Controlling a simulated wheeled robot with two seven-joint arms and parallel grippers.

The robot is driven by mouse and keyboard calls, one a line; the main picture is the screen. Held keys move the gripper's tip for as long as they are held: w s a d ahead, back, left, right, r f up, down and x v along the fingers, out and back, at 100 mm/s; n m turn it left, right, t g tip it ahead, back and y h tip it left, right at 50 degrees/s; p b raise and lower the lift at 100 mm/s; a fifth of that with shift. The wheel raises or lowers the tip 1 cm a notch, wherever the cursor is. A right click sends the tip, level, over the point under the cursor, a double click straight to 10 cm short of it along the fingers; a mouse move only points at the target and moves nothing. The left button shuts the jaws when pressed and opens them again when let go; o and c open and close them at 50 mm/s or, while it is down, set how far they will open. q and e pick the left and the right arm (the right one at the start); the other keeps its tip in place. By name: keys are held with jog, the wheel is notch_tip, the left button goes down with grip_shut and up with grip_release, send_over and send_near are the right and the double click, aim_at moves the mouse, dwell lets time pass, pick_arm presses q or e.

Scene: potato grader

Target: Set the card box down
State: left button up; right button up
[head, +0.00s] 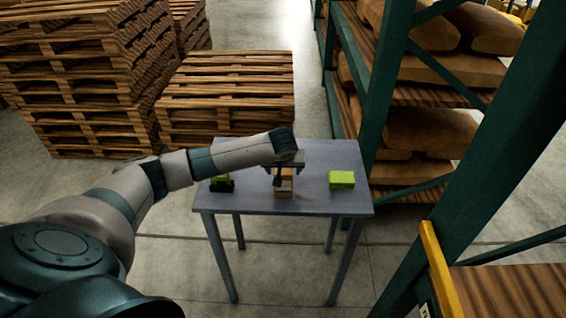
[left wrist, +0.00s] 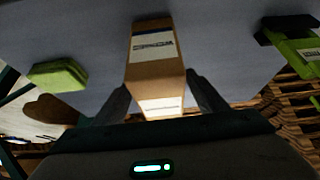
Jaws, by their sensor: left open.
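The card box (head: 284,188), brown with a white label, stands on the grey table (head: 318,158) near its middle. It also shows in the left wrist view (left wrist: 155,68), with dark print on its label. My left gripper (head: 285,172) is over the box from above. In the left wrist view its two fingers (left wrist: 157,88) are open, one on each side of the box's near end. Whether either finger touches the box I cannot tell. The gripper hides part of the box in the head view. My right gripper is not in view.
A lime green block (head: 342,179) lies on the table to the right. A green and black item (head: 221,184) is to the left. Pallet stacks (head: 226,100) stand behind. A green-framed rack (head: 385,90) with sacks stands close on the right. The table's front corners are clear.

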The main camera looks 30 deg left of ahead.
aim_at(283, 175)
pick_arm(q)
jog(key=b+v, duration=0.2)
jog(key=v, duration=0.8)
jog(key=shift+s+r, duration=0.15)
jog(key=shift+r, duration=0.1)
jog(key=shift+f, duration=0.1)
